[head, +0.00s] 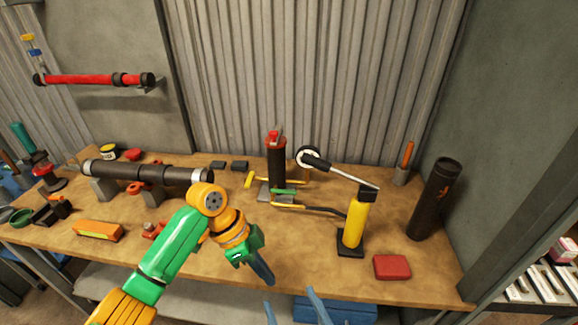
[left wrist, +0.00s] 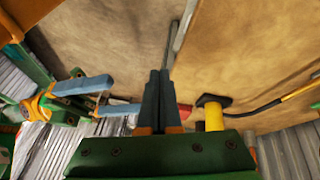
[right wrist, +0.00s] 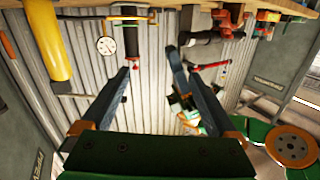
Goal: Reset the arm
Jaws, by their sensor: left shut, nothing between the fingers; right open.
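My left arm (head: 165,255), green and orange, reaches in over the bench front from the lower left in the head view. My left gripper (head: 262,270) is shut and empty, its blue-grey fingers angled down at the bench's front edge. In the left wrist view its fingers (left wrist: 159,85) lie together with nothing between. My right gripper (head: 293,306) shows only as two blue-grey fingertips at the bottom of the head view. In the right wrist view my right gripper (right wrist: 155,76) is open and empty, with a wide gap. My left gripper also shows beyond it (right wrist: 183,100).
The wooden bench (head: 400,268) holds a dark pipe (head: 150,173) on blocks, a black cylinder with red top (head: 277,160), a yellow pump (head: 354,220) with gauge, a red block (head: 392,267) and a dark tube (head: 434,200). A corrugated wall stands behind.

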